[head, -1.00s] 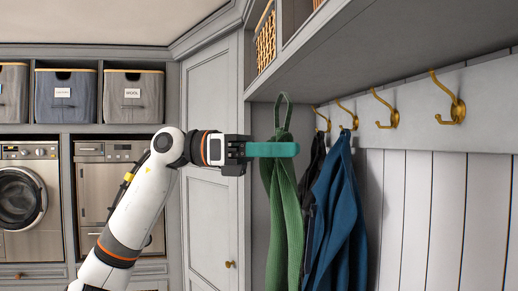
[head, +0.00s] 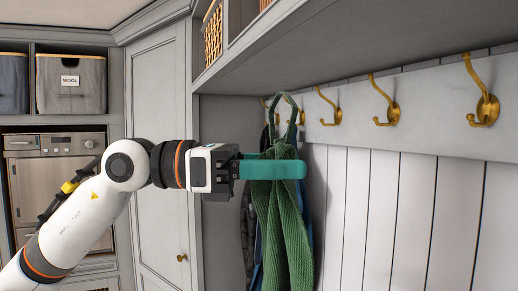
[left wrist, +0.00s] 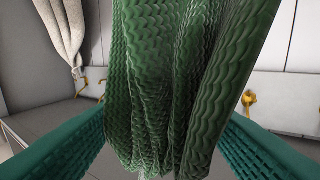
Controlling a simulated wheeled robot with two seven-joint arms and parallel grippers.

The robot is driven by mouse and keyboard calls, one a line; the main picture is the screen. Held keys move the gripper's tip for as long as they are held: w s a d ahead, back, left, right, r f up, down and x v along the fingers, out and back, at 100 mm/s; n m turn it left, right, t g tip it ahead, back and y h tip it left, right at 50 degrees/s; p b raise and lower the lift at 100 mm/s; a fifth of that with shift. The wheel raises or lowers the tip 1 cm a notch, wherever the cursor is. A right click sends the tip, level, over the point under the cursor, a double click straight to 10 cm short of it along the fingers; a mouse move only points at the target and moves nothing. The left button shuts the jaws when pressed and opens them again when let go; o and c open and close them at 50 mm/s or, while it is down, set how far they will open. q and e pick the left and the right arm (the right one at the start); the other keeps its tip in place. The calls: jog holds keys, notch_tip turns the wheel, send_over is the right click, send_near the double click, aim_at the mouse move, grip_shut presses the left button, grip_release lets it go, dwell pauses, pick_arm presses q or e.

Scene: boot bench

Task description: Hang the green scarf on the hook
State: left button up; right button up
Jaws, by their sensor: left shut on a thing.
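The green knitted scarf (head: 285,225) hangs down from my left gripper (head: 275,168), with a loop (head: 283,102) standing above the fingers. The gripper's teal fingers are shut on the scarf near its top. In the left wrist view the scarf (left wrist: 180,85) fills the middle, with a teal finger on each side. Several brass hooks line the wall rail; the near one (head: 483,105), another (head: 387,108) and a third (head: 330,110) look bare. The loop is in front of the far hooks in the head view; I see no hook through it. My right gripper is out of view.
Dark and blue garments (head: 257,235) hang behind the scarf, mostly hidden. A grey shelf (head: 380,55) overhangs the hooks. A tall grey cabinet (head: 160,110) stands at left. Cream cloth (left wrist: 62,35) shows in the wrist view. Space before the near hooks is clear.

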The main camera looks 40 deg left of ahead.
pick_arm(q)
jog(key=s+d+b, duration=0.2)
jog(key=d+b, duration=0.2)
jog(key=d, duration=2.1)
jog(key=s+d+b, duration=0.2)
jog(key=d+b, duration=0.2)
jog(key=d, duration=2.2)
